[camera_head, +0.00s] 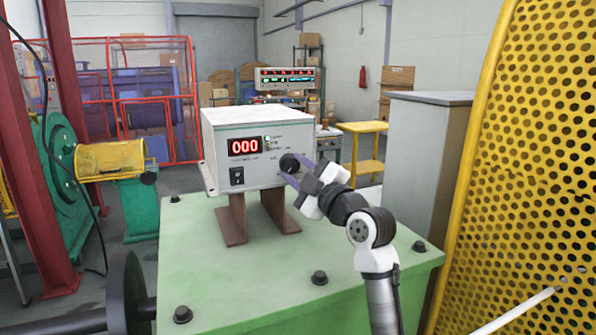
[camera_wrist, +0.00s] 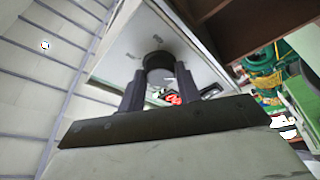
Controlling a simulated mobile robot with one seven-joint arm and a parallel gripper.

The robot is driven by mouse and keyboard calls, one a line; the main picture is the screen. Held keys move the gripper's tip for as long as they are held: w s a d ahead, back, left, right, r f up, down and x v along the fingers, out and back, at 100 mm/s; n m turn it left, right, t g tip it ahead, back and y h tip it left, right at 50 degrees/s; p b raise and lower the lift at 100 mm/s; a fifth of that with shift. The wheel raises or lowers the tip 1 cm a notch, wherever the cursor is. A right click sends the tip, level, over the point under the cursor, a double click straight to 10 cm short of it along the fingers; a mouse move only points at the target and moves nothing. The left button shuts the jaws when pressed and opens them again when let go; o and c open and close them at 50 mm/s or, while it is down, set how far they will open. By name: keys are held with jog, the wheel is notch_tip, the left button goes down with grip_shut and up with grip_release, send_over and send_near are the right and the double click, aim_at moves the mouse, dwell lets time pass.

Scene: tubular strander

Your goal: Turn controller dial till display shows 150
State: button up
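The controller (camera_head: 243,147) is a white box with a red display (camera_head: 245,146) reading 000. Its black dial (camera_head: 289,163) is on the right of the front face. The dial also shows in the wrist view (camera_wrist: 158,64), with part of the red display (camera_wrist: 174,99) below it. My gripper (camera_head: 290,171) is at the dial, coming from the right. In the wrist view its two dark fingers (camera_wrist: 160,78) are apart, one on each side of the dial. A narrow gap seems to show; contact is not clear. A black rocker switch (camera_head: 237,176) is at the lower left.
The controller stands on brown metal supports (camera_head: 235,220) on a green machine top (camera_head: 240,280) with black bolts. A yellow perforated guard (camera_head: 530,150) rises on the right, beside a grey cabinet (camera_head: 428,150). Another panel with lit displays (camera_head: 287,78) is behind.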

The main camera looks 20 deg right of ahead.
jog(key=shift+c, duration=0.8)
jog(key=shift+f+m, duration=0.1)
jog(key=shift+m, duration=0.2)
jog(key=m+t+h+b, duration=0.1)
jog(key=m, duration=0.3)
jog(key=shift+a+f+b, duration=0.1)
jog(key=shift+a+b, duration=0.05)
jog(key=shift+b, duration=0.2)
jog(key=m+h, duration=0.1)
jog(key=m, duration=0.2)
jog(key=m+t+h+p, duration=0.1)
jog(key=m+h, duration=0.1)
jog(key=m, duration=0.2)
jog(key=shift+a+m, duration=0.2)
jog(key=shift+m, duration=0.1)
jog(key=m+h+p, duration=0.1)
jog(key=m, duration=0.2)
jog(key=m+h+p, duration=0.1)
jog(key=m+p, duration=0.1)
jog(key=m+h+p, duration=0.1)
jog(key=m+h, duration=0.1)
jog(key=m, duration=0.1)
jog(key=shift+a+r+m+g+p, duration=0.25)
jog(key=shift+m+g+p, duration=0.05)
jog(key=shift+m+g+h+p, duration=0.3)
jog(key=shift+m+h+p, duration=0.25)
jog(key=shift+m+p, duration=0.65)
jog(key=shift+m+g+h+p, duration=0.3)
jog(key=shift+m+h+p, duration=0.3)
jog(key=shift+m, duration=1)
